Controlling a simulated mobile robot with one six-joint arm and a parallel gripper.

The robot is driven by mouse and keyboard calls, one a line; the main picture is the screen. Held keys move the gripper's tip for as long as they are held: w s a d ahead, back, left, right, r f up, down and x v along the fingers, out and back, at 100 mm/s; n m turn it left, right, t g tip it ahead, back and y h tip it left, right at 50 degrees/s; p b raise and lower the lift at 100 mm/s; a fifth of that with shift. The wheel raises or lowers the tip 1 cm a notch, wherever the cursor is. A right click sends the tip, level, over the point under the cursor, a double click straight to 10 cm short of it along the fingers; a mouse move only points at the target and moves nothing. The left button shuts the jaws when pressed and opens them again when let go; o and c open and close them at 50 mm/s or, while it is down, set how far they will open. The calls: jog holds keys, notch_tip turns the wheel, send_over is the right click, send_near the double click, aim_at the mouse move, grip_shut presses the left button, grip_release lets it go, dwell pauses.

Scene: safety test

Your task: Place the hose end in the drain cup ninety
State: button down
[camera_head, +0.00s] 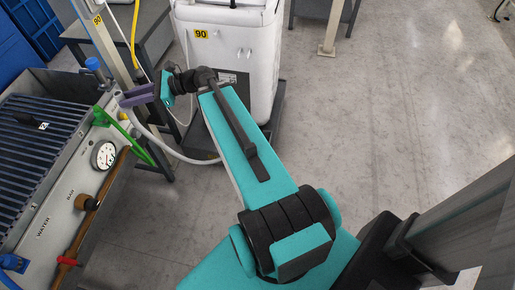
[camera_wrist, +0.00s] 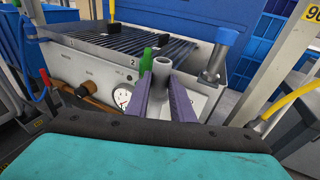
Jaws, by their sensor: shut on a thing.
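My gripper (camera_head: 124,99) has purple fingers, which also show in the wrist view (camera_wrist: 163,92). They are shut on the hose end (camera_wrist: 162,68), a grey tube with its open mouth facing up. A pale hose (camera_head: 148,132) hangs below the fingers and runs toward the white machine. A blue-topped cup (camera_head: 94,64) on a grey pipe, seemingly the drain cup, stands at the rack's corner near the post marked 90. In the wrist view the cup (camera_wrist: 225,37) is right of the hose end and apart from it. Its inside is hidden.
A grey bench (camera_head: 50,215) with a slatted top, gauge and knobs stands left. Green bars (camera_head: 128,128) are close to the fingers. The post marked 90 (camera_head: 97,20) and a yellow hose (camera_head: 133,30) rise behind. The white machine (camera_head: 230,55) also bears 90.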

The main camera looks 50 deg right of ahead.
jog(key=d+f+m+t+h+b, duration=0.1)
jog(key=d+f+b, duration=0.7)
jog(key=d+f, duration=0.5)
jog(key=s+d+f+m+t+h+b, duration=0.1)
jog(key=s+d+f+b, duration=0.4)
jog(key=d+f, duration=0.6)
jog(key=s+d+f+m+t+h+b, duration=0.1)
jog(key=s+d+f+b, duration=0.4)
jog(key=d+f+b, duration=0.3)
jog(key=s+d+f+m+t+h+b, duration=0.1)
jog(key=s+d+f+b, duration=0.4)
jog(key=d+f, duration=0.9)
jog(key=shift+s+d+m+h+b, duration=0.2)
jog(key=shift+d+m+h+b, duration=0.15)
jog(key=shift+d+b, duration=0.45)
jog(key=shift+a+f, duration=0.1)
jog(key=shift+a, duration=0.1)
jog(key=shift+f+b, duration=1.1)
jog(key=shift+f, duration=1.45)
jog(key=shift+f, duration=0.1)
notch_tip(320, 180, down, 5)
jog(key=shift+r+b, duration=0.1)
jog(key=shift+b, duration=0.9)
